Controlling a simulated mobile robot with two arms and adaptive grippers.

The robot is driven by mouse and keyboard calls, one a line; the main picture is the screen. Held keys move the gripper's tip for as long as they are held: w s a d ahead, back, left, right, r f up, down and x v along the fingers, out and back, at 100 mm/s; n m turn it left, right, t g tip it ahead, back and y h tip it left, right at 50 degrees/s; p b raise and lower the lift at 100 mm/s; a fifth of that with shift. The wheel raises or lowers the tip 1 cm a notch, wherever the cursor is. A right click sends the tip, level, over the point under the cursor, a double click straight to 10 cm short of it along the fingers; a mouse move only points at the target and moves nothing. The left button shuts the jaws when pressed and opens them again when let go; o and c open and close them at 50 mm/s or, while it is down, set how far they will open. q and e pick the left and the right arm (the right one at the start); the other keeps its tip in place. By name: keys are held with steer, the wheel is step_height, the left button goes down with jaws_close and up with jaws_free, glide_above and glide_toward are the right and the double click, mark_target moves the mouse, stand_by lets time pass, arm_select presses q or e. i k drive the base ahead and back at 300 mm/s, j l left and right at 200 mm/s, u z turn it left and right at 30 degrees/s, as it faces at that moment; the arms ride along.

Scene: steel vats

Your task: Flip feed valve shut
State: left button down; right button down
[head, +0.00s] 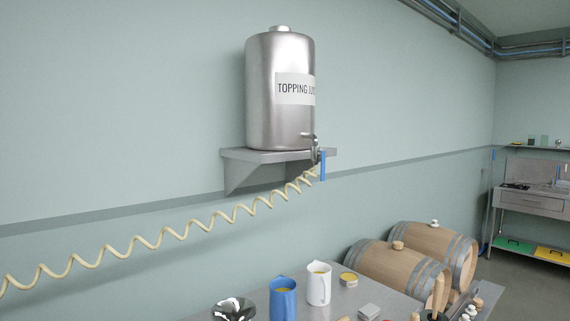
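A steel tank (280,95) labelled "TOPPING" stands on a grey wall shelf (265,156). A small metal tap (316,146) sticks out low on the tank's right side. A blue lever (323,166) hangs straight down at the tap, in front of the shelf's right end. A coiled cream hose (165,238) runs from below the tap down to the left edge. The tap's body is small, and I cannot tell its inner position. Neither of my grippers shows in the head view, and nothing is seen touching the lever.
Below is a grey table (335,300) with a blue jug (283,298), a white jug (318,284) and a shiny dark item (234,309). A steel sink bench (530,200) is at far right. The space before the tank looks clear.

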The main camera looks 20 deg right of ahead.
mark_target(322, 153)
steer(key=z, duration=0.85)
steer(key=i+l+z, duration=0.2)
steer(key=z, duration=0.15)
steer(key=i+l+z, duration=0.25)
steer(key=z, duration=0.15)
steer(key=l, duration=0.1)
